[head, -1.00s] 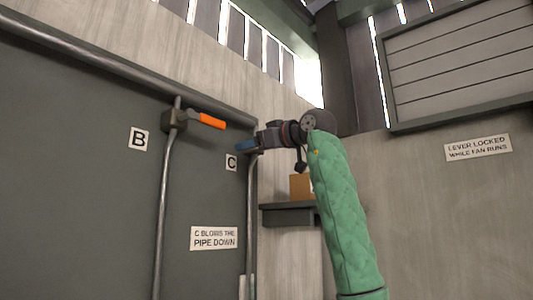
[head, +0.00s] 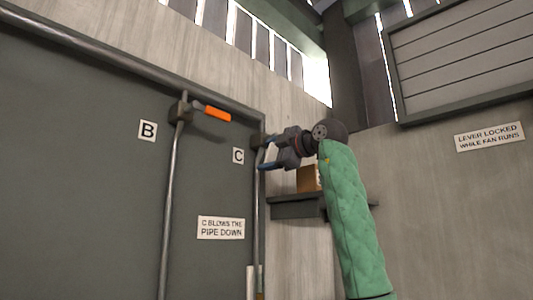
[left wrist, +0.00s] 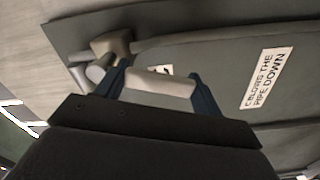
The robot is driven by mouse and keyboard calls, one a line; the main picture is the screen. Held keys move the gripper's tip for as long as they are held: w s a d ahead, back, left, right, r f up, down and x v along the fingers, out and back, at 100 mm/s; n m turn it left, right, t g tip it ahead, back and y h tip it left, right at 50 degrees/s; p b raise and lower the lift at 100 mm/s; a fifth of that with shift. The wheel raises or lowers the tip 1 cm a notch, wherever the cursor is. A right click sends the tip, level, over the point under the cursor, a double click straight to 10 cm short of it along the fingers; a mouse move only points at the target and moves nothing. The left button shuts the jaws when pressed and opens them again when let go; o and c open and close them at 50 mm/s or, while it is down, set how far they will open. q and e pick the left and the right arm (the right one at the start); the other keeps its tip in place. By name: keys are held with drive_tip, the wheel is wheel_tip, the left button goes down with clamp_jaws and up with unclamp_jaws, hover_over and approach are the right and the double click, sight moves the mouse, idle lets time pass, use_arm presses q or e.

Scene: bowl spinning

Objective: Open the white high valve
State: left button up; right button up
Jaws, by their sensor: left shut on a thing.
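The white valve handle (head: 271,153) is at the upper right edge of the dark panel, right of the "C" label (head: 238,156). It slants downward in the head view. My left gripper (head: 268,162) is shut on it. In the left wrist view the pale handle (left wrist: 162,83) lies between the two blue fingers of my left gripper (left wrist: 158,90). The valve body (left wrist: 110,43) shows there beyond the left finger, on a pipe. The handle's joint is partly hidden by the gripper. My right gripper is in neither view.
An orange lever (head: 217,114) sits on another pipe, right of the "B" label (head: 147,131). A dark shelf (head: 296,208) with a cardboard box (head: 308,178) is behind my arm. A sign (head: 221,228) reads "C blows the pipe down".

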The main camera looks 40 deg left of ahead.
use_arm(q)
drive_tip(key=shift+w+d+f+n, duration=0.15)
drive_tip(key=shift+w+n, duration=0.15)
drive_tip(key=shift+n, duration=0.25)
drive_tip(key=shift+w+a+f+n, duration=0.15)
drive_tip(key=shift+w+n, duration=0.15)
drive_tip(key=shift+n, duration=0.25)
drive_tip(key=shift+w+d+n, duration=0.1)
drive_tip(key=shift+w+n, duration=0.4)
drive_tip(key=shift+n, duration=0.4)
drive_tip(key=o, duration=1.4)
drive_tip(key=shift+d, duration=0.1)
